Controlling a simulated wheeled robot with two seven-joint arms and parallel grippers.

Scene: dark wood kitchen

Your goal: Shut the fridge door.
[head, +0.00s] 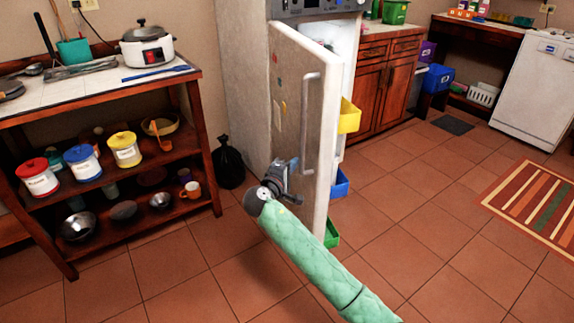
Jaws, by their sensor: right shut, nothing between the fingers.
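The fridge (246,70) stands at the upper middle of the head view. Its white door (300,110) is swung open toward me, with a long vertical handle (307,110) on its outer face. Yellow, blue and green bins show on the inner side of the door. My right gripper (279,168), on the green-sleeved arm, is shut and empty. It is at the lower part of the door's outer face, close to it or touching; I cannot tell which. My left gripper is not in view.
A wooden shelf table (110,105) with pots and canisters stands left of the fridge. Cabinets (385,75) are behind the fridge to the right. The tiled floor right of the door is clear, with a striped rug (535,200) beyond.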

